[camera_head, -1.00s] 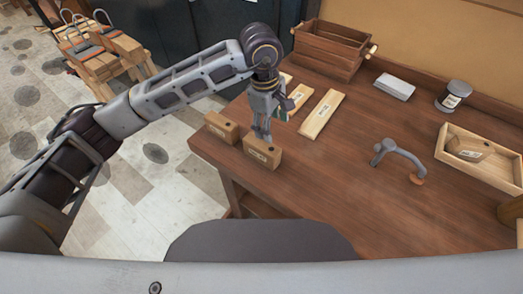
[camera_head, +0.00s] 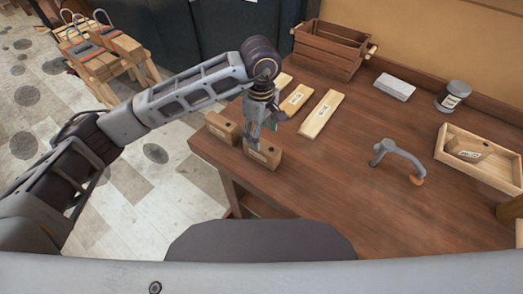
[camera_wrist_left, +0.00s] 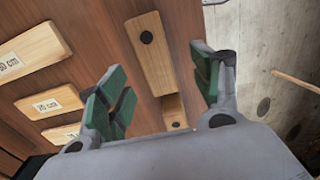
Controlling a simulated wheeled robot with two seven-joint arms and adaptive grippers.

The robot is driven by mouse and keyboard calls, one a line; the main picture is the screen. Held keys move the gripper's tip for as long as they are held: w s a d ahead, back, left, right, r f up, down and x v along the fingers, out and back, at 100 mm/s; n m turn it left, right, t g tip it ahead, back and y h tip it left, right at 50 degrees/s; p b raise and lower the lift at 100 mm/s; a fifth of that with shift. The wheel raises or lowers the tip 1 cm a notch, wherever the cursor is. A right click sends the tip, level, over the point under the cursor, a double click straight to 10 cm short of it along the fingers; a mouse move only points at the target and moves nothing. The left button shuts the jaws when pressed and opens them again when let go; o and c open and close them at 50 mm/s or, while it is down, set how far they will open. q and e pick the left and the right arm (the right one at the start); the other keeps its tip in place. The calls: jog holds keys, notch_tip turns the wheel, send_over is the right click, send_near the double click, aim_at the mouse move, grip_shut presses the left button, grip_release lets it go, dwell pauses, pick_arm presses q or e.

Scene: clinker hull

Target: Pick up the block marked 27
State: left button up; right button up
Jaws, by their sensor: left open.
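Two small wooden blocks with pale labels stand near the table's front left edge: a nearer block (camera_head: 264,157) and a farther-left block (camera_head: 221,129). Their marks are too small to read, so I cannot tell which is 27. My left gripper (camera_head: 262,134) is open at the top of the nearer block. In the left wrist view, the open green-padded fingers (camera_wrist_left: 160,92) have a wooden block with a dark round spot (camera_wrist_left: 151,55) in the gap between them. My right gripper is not in view.
Flat labelled planks (camera_head: 321,114) lie behind the blocks. A slatted crate (camera_head: 330,48), a pale box (camera_head: 394,87) and a grey can (camera_head: 453,96) stand farther back. A wooden tray (camera_head: 447,157) holds a labelled piece. A grey curved handle (camera_head: 400,157) lies on otherwise clear table.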

aim_at(262, 153)
pick_arm(q)
jog(key=shift+f+p, duration=0.4)
jog(key=shift+f, duration=2.75)
jog(key=shift+w+d+f+p, duration=0.1)
jog(key=shift+f+p, duration=0.1)
jog(key=shift+f, duration=0.2)
jog(key=shift+w+f+p, duration=0.1)
jog(key=shift+f+p, duration=0.05)
jog(key=shift+f, duration=0.25)
jog(key=shift+w+f+p, duration=0.2)
jog(key=shift+f+p, duration=0.25)
jog(key=shift+f, duration=1.35)
jog(key=c, duration=1.2)
jog(key=shift+c, duration=0.6)
jog(key=shift+r, duration=0.1)
